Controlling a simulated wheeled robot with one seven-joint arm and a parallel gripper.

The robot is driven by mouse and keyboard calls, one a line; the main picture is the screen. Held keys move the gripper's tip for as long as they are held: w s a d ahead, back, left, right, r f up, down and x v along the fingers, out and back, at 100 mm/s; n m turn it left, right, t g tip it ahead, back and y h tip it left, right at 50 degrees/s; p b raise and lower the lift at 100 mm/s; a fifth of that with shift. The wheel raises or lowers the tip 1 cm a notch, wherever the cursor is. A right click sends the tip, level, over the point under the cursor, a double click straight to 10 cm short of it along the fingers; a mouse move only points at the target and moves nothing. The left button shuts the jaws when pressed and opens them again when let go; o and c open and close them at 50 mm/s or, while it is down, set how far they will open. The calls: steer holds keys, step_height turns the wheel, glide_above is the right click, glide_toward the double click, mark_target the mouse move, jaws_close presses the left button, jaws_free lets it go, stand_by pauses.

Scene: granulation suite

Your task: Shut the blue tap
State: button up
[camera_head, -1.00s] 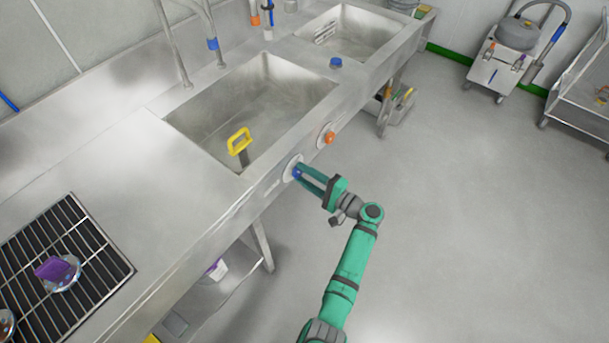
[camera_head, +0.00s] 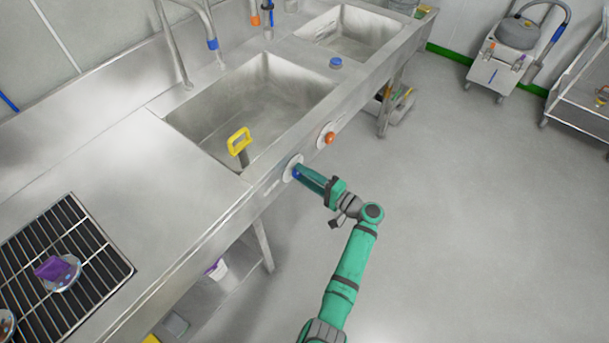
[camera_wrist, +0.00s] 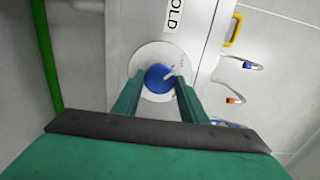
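The blue tap (camera_wrist: 160,77) is a round blue knob with a white pointer mark, on a pale round plate (camera_wrist: 139,58) under the "COLD" label. The pointer slants to the upper right in the wrist view. In the head view the blue tap (camera_head: 296,173) shows only in part, on the sink's front panel. My gripper (camera_head: 300,172) reaches it from the front. In the wrist view my gripper (camera_wrist: 160,85) has one finger on each side of the knob, and they look closed against it. The exact contact is partly hidden.
An orange knob (camera_head: 330,138) sits farther along the same panel. A wire rack (camera_head: 95,262) lies on the counter at the left. The floor (camera_head: 480,210) to the right is clear.

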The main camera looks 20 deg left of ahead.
steer(key=o, duration=0.4)
steer(key=shift+d, duration=0.1)
steer(key=v, duration=1)
steer(key=shift+s+d, duration=0.15)
steer(key=shift+d, duration=0.15)
